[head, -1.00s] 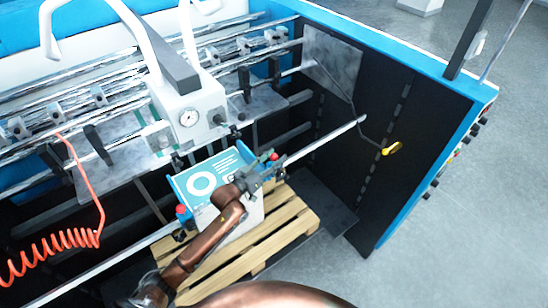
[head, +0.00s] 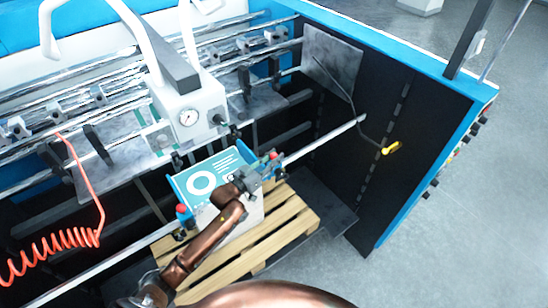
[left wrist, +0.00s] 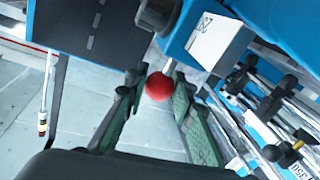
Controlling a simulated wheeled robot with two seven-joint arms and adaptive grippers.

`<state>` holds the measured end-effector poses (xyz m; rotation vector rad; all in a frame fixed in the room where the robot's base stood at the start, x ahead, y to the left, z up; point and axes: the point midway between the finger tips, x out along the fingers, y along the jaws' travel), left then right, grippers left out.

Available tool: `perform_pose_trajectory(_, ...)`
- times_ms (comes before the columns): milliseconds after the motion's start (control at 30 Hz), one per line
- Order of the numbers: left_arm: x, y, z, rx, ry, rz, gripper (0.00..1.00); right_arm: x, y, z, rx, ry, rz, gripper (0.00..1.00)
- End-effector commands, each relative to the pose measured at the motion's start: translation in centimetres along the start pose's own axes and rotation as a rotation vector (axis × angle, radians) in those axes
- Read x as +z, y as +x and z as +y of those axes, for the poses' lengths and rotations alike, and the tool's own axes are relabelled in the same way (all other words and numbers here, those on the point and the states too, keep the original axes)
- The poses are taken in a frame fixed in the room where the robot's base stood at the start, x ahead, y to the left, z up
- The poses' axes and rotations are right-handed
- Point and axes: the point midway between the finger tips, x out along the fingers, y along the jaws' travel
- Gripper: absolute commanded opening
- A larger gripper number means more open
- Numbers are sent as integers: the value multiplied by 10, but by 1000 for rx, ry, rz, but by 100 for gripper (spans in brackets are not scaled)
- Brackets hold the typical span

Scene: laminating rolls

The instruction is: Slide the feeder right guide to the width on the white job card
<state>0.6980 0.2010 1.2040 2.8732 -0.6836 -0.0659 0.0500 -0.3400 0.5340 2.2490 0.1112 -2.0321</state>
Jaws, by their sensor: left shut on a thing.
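The feeder right guide (head: 270,163) sits on the silver cross bar, at the right edge of the paper stack, with a red knob on top. My left gripper (head: 262,170) is at this guide and partly covers it. In the left wrist view, a red knob (left wrist: 159,86) shows between my left gripper's green-padded fingers (left wrist: 157,105), which are shut on it. Another guide with a red and blue top (head: 183,213) stands at the stack's left edge. I cannot pick out the white job card for certain. My right gripper is not in view.
The stack with a teal printed top sheet (head: 205,178) stands on a wooden pallet (head: 285,232). The bar (head: 322,138) runs free to the right of the guide. A white gauge box (head: 190,117) hangs above. A coiled orange hose (head: 50,250) is at left.

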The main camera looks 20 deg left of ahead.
Motion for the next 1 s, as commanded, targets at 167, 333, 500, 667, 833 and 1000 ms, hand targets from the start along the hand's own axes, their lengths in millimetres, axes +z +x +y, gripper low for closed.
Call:
perform_pose_trajectory(167,0,11,2,1,-1,1,0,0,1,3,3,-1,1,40)
perform_pose_trajectory(333,1,18,4,0,-2,0,0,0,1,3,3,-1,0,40)
perform_pose_trajectory(500,1,18,4,-1,-1,0,25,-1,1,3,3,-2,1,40)
perform_pose_trajectory(667,1,18,3,-1,-1,0,36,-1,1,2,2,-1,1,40)
perform_pose_trajectory(833,1,18,3,-1,-1,0,41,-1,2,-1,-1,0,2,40)
perform_pose_trajectory(1000,1,17,3,-1,0,0,41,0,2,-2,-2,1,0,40)
